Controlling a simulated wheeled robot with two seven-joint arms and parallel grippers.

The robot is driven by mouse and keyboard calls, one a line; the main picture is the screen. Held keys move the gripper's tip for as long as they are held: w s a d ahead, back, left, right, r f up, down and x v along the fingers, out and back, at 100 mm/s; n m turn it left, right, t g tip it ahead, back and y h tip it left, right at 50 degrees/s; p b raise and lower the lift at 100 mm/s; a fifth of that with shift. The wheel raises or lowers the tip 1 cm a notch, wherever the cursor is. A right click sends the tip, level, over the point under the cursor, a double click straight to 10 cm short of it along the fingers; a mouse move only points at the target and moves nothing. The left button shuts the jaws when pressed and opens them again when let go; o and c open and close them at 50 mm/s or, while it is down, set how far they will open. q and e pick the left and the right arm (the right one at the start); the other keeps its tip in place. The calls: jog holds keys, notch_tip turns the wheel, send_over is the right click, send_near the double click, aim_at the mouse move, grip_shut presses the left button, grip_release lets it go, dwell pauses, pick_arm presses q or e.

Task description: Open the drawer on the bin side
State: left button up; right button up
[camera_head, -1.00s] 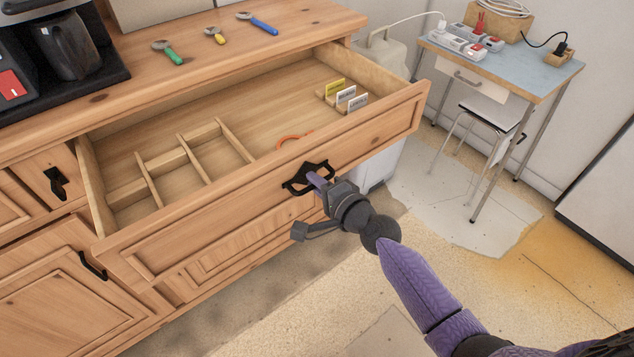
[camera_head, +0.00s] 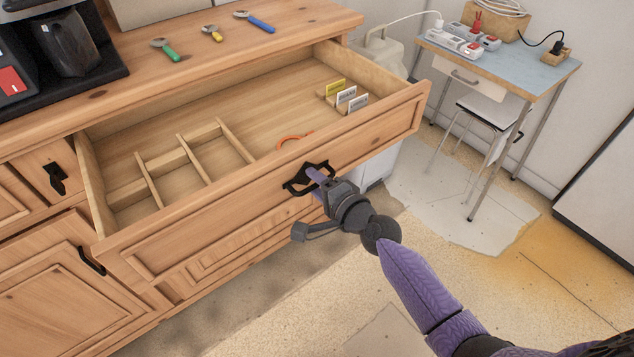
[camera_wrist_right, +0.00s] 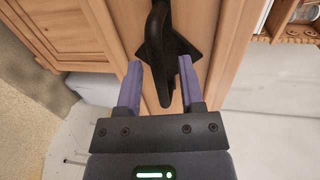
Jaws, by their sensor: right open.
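A wide wooden drawer (camera_head: 255,208) stands pulled well out of the dresser (camera_head: 45,232). Its front carries a black handle (camera_head: 297,186), which also shows in the right wrist view (camera_wrist_right: 165,50). My right gripper (camera_head: 318,180) is at this handle. In the right wrist view its purple fingers (camera_wrist_right: 160,82) are apart, one on each side of the handle. Inside the drawer are a wooden divider (camera_head: 180,157), an orange ring-like item (camera_head: 293,141) and several small upright cards (camera_head: 346,96). My left gripper is not in view.
A whitish bin (camera_head: 380,165) stands behind the drawer's right end. A small blue-topped table (camera_head: 530,68) stands at the right. The floor in front is clear.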

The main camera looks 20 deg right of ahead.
jog(key=p+v, duration=0.1)
jog(key=v, duration=0.9)
jog(key=s+d+f+n+g+h, duration=0.1)
jog(key=s+f+n+g+h, duration=0.3)
jog(key=f, duration=0.6)
jog(key=s+d+f+n+g, duration=0.2)
jog(key=s+f, duration=0.4)
jog(key=f, duration=0.4)
jog(key=s+f+n+g, duration=0.4)
jog(key=s+f+n, duration=0.1)
jog(key=s, duration=0.7)
jog(key=s+a+f+n+g+h, duration=0.1)
jog(key=s+f+n+g, duration=0.3)
jog(key=s+f, duration=0.3)
jog(key=s+n, duration=0.1)
jog(key=s, duration=0.4)
jog(key=shift+s+a+f+n+h, duration=0.3)
jog(key=shift+s+n, duration=0.05)
jog(key=shift+n, duration=0.05)
